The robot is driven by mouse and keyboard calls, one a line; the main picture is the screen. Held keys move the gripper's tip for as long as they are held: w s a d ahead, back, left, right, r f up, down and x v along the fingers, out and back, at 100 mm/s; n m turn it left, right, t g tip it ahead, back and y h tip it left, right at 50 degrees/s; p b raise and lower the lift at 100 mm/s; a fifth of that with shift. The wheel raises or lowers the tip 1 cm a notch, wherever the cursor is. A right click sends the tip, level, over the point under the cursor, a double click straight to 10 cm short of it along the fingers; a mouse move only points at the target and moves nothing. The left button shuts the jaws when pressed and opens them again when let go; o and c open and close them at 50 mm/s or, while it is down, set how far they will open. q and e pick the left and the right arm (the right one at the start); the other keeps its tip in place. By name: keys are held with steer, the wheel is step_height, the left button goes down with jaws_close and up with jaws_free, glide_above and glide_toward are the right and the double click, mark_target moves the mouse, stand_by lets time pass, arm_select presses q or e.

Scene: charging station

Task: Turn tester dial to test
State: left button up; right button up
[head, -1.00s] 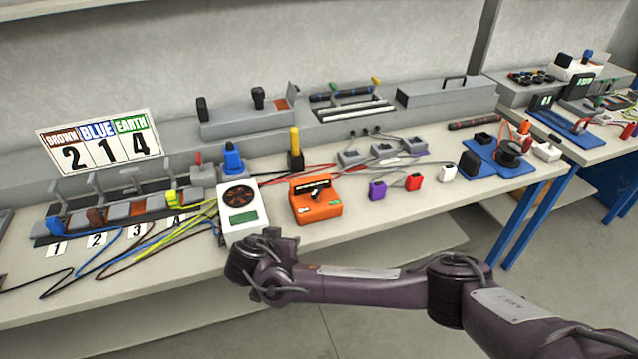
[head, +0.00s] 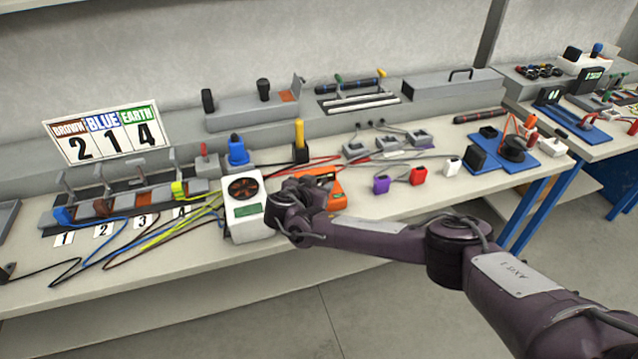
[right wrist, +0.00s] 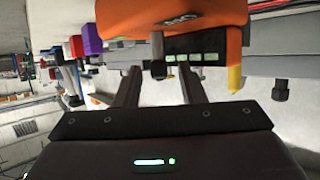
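The orange tester (head: 327,185) stands on the bench, partly hidden behind my right wrist in the head view. In the right wrist view the tester (right wrist: 205,15) fills the top middle, and its dark dial knob (right wrist: 158,58) sticks out toward the gripper. My right gripper (right wrist: 162,74) is open, with one finger on each side of the knob's line. I cannot tell whether the fingers touch the knob. In the head view my right gripper's fingers are hidden by the wrist. The dial's setting cannot be read. My left gripper is not in view.
A white device with a round dark face (head: 244,212) stands close left of my right wrist. Purple (head: 381,184) and red (head: 418,176) blocks lie to the right. A blue plug (head: 237,152) and a yellow-handled thing (head: 300,140) stand behind. Loose wires cross the left bench.

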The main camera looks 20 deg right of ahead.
jaws_close()
stand_by(0.3)
